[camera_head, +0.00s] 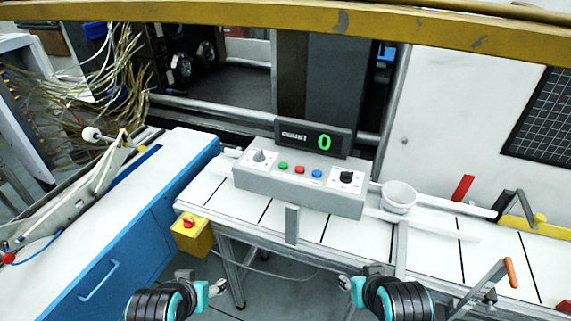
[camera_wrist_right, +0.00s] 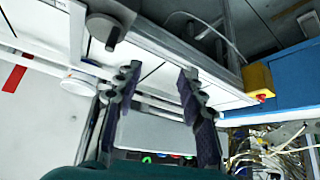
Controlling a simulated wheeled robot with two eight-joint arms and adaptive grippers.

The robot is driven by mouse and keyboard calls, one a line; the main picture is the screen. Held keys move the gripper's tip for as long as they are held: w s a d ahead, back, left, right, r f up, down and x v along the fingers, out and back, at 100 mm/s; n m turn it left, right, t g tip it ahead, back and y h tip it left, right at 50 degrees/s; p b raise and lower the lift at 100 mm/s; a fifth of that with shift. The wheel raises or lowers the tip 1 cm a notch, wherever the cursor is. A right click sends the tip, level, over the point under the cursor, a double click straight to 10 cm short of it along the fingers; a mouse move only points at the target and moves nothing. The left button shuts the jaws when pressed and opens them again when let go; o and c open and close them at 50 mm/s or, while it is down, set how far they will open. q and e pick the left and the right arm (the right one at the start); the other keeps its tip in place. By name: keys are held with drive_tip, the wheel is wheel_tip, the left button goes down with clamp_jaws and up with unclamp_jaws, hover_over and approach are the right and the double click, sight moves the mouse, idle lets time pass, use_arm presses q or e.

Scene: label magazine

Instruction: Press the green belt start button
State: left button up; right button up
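The green button (camera_head: 283,166) is on the sloped face of a grey control box (camera_head: 285,190), left of a red button (camera_head: 299,169) and a blue button (camera_head: 317,173). In the right wrist view the box (camera_wrist_right: 155,132) shows upside down between my fingers, with the green button (camera_wrist_right: 147,159) near the bottom edge. My right gripper (camera_wrist_right: 158,72) is open and empty; in the head view it (camera_head: 345,283) is low, in front of the conveyor and apart from the box. My left gripper (camera_head: 216,287) is low at left of centre, apart from everything; its opening is unclear.
A counter display (camera_head: 312,139) reading 0 stands behind the box. A white cup (camera_head: 398,197) stands right of the box. A yellow box with a red button (camera_head: 190,234) hangs at the conveyor's left end. A blue cabinet (camera_head: 120,262) stands left.

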idle(0.3)
clamp_jaws()
idle(1.1)
